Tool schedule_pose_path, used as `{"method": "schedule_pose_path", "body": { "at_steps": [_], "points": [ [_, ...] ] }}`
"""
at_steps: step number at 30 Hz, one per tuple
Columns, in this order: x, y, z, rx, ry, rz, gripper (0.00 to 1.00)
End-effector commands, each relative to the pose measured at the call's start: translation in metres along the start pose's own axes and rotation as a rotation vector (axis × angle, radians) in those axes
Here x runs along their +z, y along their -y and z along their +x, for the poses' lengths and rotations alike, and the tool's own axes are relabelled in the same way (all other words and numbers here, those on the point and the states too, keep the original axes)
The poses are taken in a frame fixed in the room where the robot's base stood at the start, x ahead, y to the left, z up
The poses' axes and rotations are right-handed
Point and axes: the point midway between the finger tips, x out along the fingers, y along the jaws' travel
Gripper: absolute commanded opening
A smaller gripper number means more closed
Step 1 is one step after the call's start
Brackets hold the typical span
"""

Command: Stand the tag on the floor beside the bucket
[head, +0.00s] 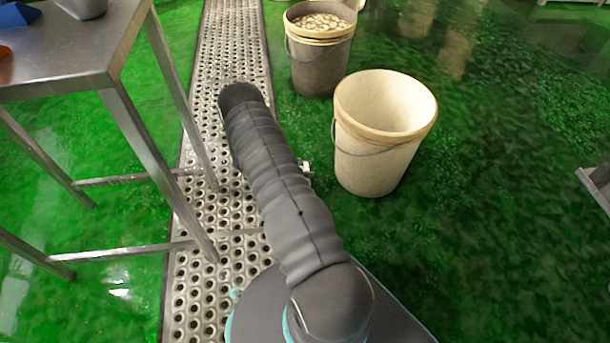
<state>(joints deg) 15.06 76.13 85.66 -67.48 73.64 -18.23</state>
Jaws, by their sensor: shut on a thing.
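A cream bucket (375,158) with a wire handle stands upright on the green floor, right of my arm; the part of its inside that shows looks empty. A darker grey-brown bucket (318,68) stands behind it and to the left, filled with pale lumps. I cannot tell from this view which bucket the task names. My arm reaches forward over the floor and hides what lies beneath it. A small grey metallic part shows at the arm's right edge, too small to identify. My gripper's fingers and the tag do not show.
A steel table (75,50) on tall legs stands at the left, with a grey container (84,7) on it. A perforated metal strip (195,290) runs along the floor under my arm. Green floor (480,230) is open right of the cream bucket. A metal edge (596,180) juts in at far right.

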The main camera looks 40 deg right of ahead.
Motion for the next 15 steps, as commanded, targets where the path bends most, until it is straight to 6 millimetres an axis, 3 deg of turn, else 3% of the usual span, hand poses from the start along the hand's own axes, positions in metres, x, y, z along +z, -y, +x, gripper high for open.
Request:
{"method": "schedule_pose_path", "body": {
  "at_steps": [6, 15],
  "points": [
    [-0.029, 0.000, 0.012, 0.000, 0.000, 0.000, 0.11],
    [-0.030, 0.000, 0.012, 0.000, 0.000, 0.000, 0.11]
  ]
}}
